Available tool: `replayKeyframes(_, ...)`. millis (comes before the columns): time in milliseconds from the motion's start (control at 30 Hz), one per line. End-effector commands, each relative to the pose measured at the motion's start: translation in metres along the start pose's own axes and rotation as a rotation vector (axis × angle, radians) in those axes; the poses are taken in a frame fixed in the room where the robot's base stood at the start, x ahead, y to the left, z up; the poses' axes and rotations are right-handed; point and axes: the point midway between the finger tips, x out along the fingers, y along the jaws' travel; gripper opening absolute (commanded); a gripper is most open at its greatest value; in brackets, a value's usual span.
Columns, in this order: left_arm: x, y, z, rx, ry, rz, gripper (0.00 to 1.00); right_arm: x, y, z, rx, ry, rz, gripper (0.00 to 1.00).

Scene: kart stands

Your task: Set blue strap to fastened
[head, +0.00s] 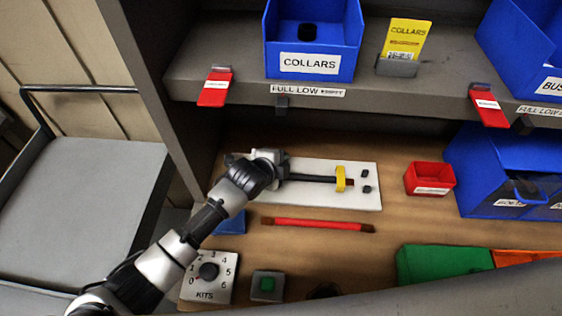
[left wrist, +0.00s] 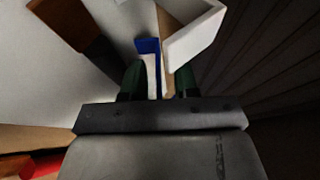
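A white board (head: 318,202) lies on the wooden bench, with a dark bar and a yellow piece (head: 341,179) on it. My left gripper (head: 272,168) is over the board's left end and hides what is beneath it. In the left wrist view its two dark green fingers (left wrist: 160,84) stand apart. A strip with a blue top end (left wrist: 148,46) and a pale face, which looks like the blue strap, shows between and beyond them; I cannot tell whether they touch it. A white block (left wrist: 195,38) is just to its right. My right gripper is not in view.
A red bar (head: 316,225) lies in front of the board. A red bin (head: 430,178) and blue bins (head: 490,180) stand to the right. A numbered dial box (head: 208,277) and green button (head: 267,285) are at the front. The shelf (head: 420,95) overhangs the back.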

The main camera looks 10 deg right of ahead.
Motion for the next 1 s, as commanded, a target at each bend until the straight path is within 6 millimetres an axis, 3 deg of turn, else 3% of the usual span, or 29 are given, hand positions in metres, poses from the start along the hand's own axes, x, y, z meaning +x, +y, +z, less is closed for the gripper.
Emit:
replayKeyframes(333,-0.011,0.000,0.001,0.000,0.000,-0.001,0.30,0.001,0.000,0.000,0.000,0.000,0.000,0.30)
replayKeyframes(800,-0.090,0.001,0.001,0.002,0.000,-0.001,0.30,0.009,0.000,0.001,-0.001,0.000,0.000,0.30)
replayKeyframes(1000,-0.106,0.001,0.000,0.000,0.000,0.000,0.30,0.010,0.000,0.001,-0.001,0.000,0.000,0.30)
